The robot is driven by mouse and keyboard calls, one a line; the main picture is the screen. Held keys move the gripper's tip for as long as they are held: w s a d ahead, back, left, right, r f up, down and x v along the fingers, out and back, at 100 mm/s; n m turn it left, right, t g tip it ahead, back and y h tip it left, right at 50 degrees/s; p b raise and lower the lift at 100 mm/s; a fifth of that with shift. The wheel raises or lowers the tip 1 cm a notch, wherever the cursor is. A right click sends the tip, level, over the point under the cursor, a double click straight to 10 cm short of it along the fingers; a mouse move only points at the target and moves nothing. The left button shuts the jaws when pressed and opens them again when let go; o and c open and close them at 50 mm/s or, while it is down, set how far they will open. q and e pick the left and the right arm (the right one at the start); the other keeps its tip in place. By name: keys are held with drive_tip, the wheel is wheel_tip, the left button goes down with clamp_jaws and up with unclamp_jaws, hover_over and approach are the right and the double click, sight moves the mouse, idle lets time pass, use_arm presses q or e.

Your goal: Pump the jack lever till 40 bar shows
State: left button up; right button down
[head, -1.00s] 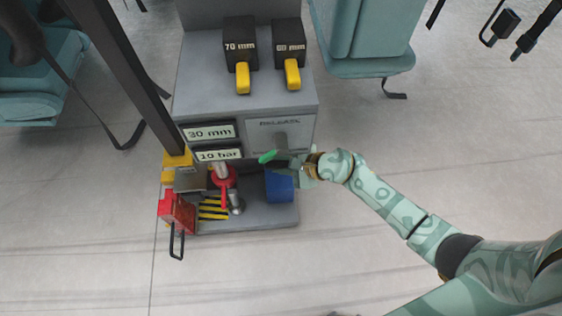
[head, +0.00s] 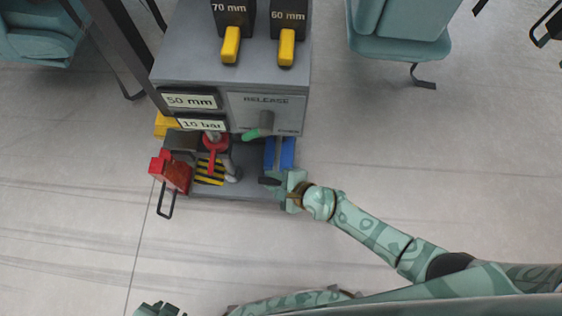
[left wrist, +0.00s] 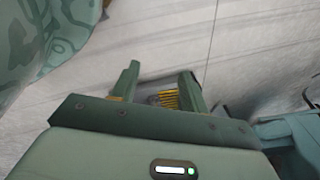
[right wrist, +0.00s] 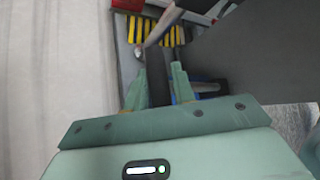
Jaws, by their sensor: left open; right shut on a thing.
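The jack lever (right wrist: 163,25) is a metal rod with a dark grip, best seen in the right wrist view. My right gripper (right wrist: 157,78) is shut on its dark grip. In the head view my right gripper (head: 274,181) is low, at the front right of the grey cabinet's base. The red jack part (head: 214,146) stands in the cabinet's lower bay. The displays read 50 mm (head: 190,100) and 10 bar (head: 201,124). My left gripper (left wrist: 160,78) is open and empty over the floor, and only partly in view at the head view's bottom edge.
The grey cabinet (head: 180,64) has two yellow handles (head: 230,45) on top and a green-tipped RELEASE lever (head: 252,134) in front. Blue pieces (head: 287,152) are just behind my right gripper. A red box (head: 171,172) stands at left. The floor in front is clear.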

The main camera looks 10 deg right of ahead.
use_arm(q)
drive_tip(key=shift+w+d+r+n+t+h+b, duration=0.15)
drive_tip(key=shift+w+d+t+b, duration=0.1)
drive_tip(key=shift+w+d, duration=0.2)
drive_tip(key=shift+w+d+r+n+t+h+b, duration=0.15)
drive_tip(key=shift+w+d+h+b, duration=0.1)
drive_tip(key=shift+w+d, duration=0.15)
drive_tip(key=shift+w+d+r+t+h+b, duration=0.15)
drive_tip(key=shift+w+d+t+b, duration=0.1)
drive_tip(key=shift+w+d, duration=0.2)
use_arm(e)
drive_tip(key=shift+s+d+f, duration=0.15)
drive_tip(key=shift+f, duration=0.65)
drive_tip(key=shift+s+d+f, duration=0.1)
drive_tip(key=shift+d+f, duration=0.05)
drive_tip(key=shift+f, duration=0.65)
drive_tip(key=shift+d, duration=0.1)
drive_tip(key=c, duration=1.3)
unclamp_jaws()
drive_tip(key=shift+w+f, duration=0.1)
use_arm(q)
drive_tip(key=shift+w, duration=0.1)
use_arm(e)
drive_tip(key=shift+o, duration=0.2)
